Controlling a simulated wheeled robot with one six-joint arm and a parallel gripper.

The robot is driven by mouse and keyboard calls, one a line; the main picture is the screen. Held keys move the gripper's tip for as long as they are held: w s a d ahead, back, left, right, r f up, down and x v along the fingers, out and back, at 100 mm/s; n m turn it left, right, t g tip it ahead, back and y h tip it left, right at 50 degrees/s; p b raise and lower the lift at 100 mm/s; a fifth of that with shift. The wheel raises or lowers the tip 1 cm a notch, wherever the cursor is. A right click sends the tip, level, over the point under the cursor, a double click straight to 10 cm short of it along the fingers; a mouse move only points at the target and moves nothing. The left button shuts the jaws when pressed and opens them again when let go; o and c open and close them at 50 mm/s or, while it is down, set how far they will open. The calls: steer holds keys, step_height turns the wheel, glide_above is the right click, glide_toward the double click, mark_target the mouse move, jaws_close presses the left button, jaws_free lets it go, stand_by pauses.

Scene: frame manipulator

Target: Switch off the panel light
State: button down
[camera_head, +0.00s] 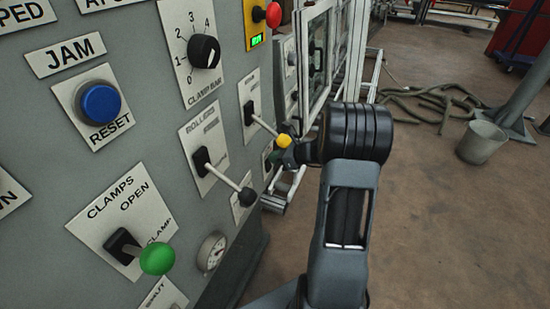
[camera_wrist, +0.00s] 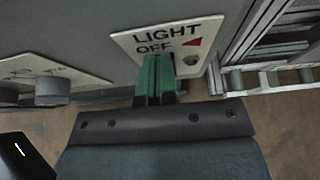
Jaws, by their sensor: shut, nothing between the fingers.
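The light plate (camera_wrist: 168,42) is a pale plate lettered LIGHT and OFF, with a red triangle beside OFF. It is at the upper middle of the wrist view. A small grey round part (camera_wrist: 191,60) shows at its lower right. My gripper (camera_wrist: 158,62) has green fingers held together, with nothing seen between them. The fingertips overlap the lower edge of the plate, just below the word OFF. I cannot tell whether they touch it. The fingers may hide part of the light control. In the head view my arm covers much of this area.
A lever with a yellow knob (camera_head: 284,141) and the rollers lever with a black knob (camera_head: 247,196) stick out from the panel near my arm. A green-knobbed clamps lever (camera_head: 157,258) is lower left. A metal frame (camera_wrist: 285,80) stands right of the plate.

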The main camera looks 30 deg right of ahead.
steer(key=shift+r, duration=0.15)
steer(key=p+v, duration=0.3)
steer(key=v, duration=1)
steer(key=shift+r, duration=0.4)
steer(key=shift+s, duration=0.15)
